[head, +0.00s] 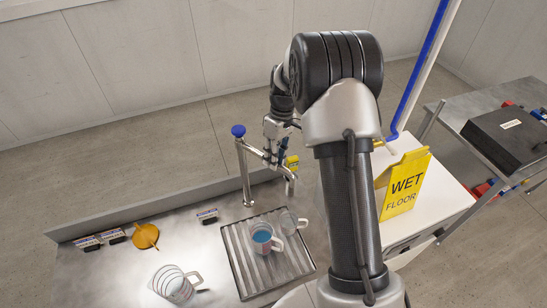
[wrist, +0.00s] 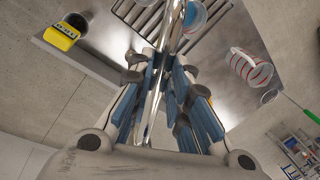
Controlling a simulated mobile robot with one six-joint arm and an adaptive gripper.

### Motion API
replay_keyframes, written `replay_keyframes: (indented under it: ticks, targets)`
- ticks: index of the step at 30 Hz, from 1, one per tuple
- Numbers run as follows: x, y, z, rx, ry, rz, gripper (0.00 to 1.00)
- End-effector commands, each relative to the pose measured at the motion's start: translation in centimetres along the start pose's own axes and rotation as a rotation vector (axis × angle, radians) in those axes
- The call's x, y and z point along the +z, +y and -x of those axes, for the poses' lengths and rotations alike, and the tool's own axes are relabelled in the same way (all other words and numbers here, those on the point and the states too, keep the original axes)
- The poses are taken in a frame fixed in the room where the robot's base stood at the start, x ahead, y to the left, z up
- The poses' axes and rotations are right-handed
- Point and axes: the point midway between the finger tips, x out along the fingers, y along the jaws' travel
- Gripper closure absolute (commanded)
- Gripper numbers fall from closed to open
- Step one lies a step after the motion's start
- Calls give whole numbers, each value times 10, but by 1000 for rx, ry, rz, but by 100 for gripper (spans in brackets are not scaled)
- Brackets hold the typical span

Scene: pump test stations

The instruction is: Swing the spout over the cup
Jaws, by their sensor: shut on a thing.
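The metal spout (head: 262,155) reaches right from an upright post with a blue knob (head: 238,131). Its bent-down outlet end (head: 291,186) hangs above the right part of the ribbed drain tray. My gripper (head: 276,152) is shut on the spout; in the wrist view the shiny spout (wrist: 172,38) runs between my gripper's blue-padded fingers (wrist: 160,68). A cup with blue liquid (head: 262,237) stands on the tray; it also shows in the wrist view (wrist: 194,17). A clear cup (head: 289,222) stands close to its right. I cannot tell how exactly the outlet lines up with either.
A striped cup (head: 176,287) and an orange round item (head: 146,236) are on the counter at left, with small labelled blocks (head: 87,243). The drain tray (head: 236,262) lies under the spout. A yellow wet-floor sign (head: 406,185) stands right of my arm.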

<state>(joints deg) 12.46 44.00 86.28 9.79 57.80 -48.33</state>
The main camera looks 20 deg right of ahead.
Motion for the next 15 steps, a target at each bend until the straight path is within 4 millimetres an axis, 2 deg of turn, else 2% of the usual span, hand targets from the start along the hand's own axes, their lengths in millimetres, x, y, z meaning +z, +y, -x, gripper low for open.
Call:
replay_keyframes:
  ticks: [2,3,12,15]
  targets:
    - [-1,0,1,2,3,-1,100]
    - [-1,0,1,2,3,-1,82]
    - [0,0,0,1,1,-1,63]
    - [0,0,0,1,1,-1,63]
